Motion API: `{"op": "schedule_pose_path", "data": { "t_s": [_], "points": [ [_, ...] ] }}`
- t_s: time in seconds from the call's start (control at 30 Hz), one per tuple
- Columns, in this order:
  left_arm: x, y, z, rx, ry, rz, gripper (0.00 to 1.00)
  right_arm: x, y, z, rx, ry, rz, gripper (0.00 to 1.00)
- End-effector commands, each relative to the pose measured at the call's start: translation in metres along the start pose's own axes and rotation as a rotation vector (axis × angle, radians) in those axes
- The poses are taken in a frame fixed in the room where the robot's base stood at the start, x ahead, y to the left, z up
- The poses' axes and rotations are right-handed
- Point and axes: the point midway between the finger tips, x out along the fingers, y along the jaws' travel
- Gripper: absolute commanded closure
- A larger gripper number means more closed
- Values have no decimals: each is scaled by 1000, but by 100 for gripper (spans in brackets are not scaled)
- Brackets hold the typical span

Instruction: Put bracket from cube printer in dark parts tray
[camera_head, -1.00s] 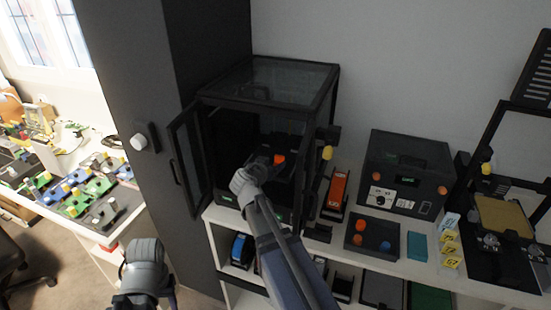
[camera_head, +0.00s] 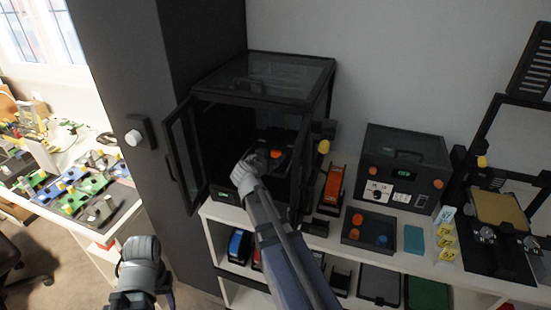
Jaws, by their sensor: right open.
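The cube printer (camera_head: 262,70) is a black box with a glass top, and its door (camera_head: 184,160) stands open to the left.
An orange-and-black device (camera_head: 333,188) stands between printer and tray. A dark box with knobs (camera_head: 404,170) stands behind the tray. A teal pad (camera_head: 414,239) and yellow tags (camera_head: 446,244) lie to the right. The open door borders my arm's left side.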

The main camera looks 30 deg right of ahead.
Motion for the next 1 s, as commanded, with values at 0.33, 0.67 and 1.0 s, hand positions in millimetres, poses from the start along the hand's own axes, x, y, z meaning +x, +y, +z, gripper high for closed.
{"op": "schedule_pose_path", "data": {
  "t_s": [0.33, 0.67, 1.0],
  "points": [
    [12, 1, -1, 0, 0, 0, 50, 33, 1, 0, 1, 0, 0, 20],
    [12, 1, -1, 0, 0, 0, 50, 32, 1, 0, 1, 0, 0, 46],
    [12, 1, -1, 0, 0, 0, 50, 32, 1, 0, 1, 0, 0, 84]
  ]
}}
